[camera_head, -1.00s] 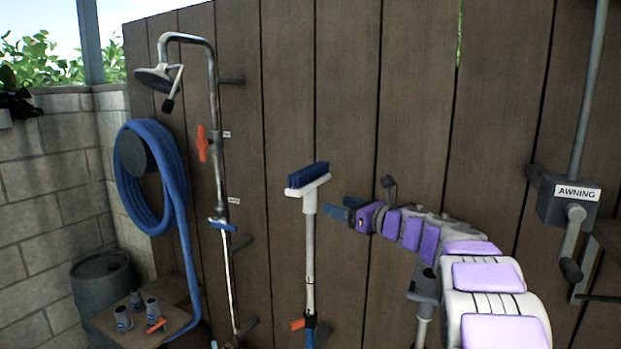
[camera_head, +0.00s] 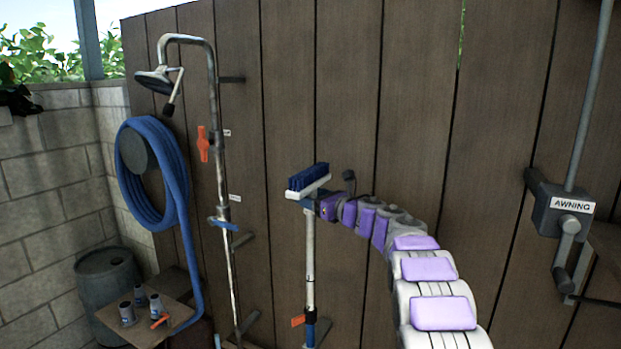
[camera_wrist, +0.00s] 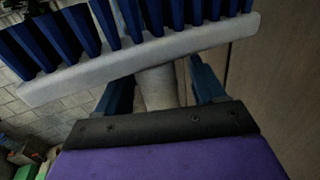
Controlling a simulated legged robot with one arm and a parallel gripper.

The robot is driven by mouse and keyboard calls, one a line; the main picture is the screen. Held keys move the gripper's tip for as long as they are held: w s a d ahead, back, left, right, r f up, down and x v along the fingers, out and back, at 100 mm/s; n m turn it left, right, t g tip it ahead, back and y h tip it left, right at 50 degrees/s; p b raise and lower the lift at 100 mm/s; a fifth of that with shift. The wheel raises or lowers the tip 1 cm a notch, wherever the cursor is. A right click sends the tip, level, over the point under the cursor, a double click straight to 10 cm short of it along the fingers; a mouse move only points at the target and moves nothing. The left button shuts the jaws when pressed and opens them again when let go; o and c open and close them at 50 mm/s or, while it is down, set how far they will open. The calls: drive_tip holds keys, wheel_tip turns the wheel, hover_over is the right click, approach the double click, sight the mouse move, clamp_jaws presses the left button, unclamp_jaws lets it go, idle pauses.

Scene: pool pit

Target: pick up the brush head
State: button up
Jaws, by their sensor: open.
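The brush head (camera_head: 309,182) has blue bristles on a white block and sits on top of an upright pole (camera_head: 310,265) by the wooden fence. It also fills the top of the wrist view (camera_wrist: 150,52), bristles up. My gripper (camera_head: 314,206) is just below the block at its right side, partly hidden in the head view. In the wrist view my gripper (camera_wrist: 160,85) is open, with one blue finger on each side of the pale neck (camera_wrist: 160,88) under the block. I cannot tell whether the fingers touch the neck.
The wooden fence (camera_head: 285,100) stands close behind the pole. To the left are a shower pipe (camera_head: 219,140), a coiled blue hose (camera_head: 178,200), a barrel (camera_head: 106,280) and a small table (camera_head: 175,310) with fittings. To the right is an awning crank box (camera_head: 562,212).

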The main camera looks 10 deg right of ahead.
drive_tip(key=shift+w+a, duration=0.3)
drive_tip(key=shift+s+r, duration=0.1)
drive_tip(key=shift+c, duration=0.2)
drive_tip(key=c, duration=1.2)
